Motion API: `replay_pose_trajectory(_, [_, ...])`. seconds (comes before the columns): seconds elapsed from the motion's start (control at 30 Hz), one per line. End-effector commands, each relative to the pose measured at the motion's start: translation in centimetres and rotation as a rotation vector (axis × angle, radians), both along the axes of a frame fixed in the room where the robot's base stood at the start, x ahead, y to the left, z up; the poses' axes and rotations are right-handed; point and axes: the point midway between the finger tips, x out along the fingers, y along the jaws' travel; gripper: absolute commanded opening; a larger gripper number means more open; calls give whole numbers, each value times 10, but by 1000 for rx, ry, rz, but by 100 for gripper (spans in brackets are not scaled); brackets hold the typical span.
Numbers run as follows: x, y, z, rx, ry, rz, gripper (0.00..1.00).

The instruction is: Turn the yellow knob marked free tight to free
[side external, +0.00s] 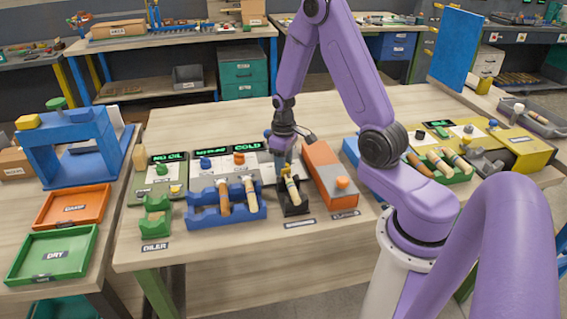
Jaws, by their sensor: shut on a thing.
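My gripper (285,163) points down at the black holder (295,208) near the front of the middle bench. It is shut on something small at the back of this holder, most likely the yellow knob. The fingers hide the knob, and I cannot make out its free and tight marks or its setting. A pale turned wood piece (293,190) lies tilted in the holder, just in front of the fingertips.
A blue rack (201,217) with two wood pieces stands left of the holder, and an orange box (324,172) close to its right. Display panels with coloured knobs (239,158) are behind the rack. A blue press (70,150) stands far left.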

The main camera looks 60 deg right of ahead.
Motion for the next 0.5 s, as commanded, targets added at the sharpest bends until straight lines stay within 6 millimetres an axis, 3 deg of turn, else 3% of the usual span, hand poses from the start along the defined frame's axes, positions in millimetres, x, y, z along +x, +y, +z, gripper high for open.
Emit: replay_pose_trajectory(0.5, [0, 0, 1, 0, 0, 106, 13])
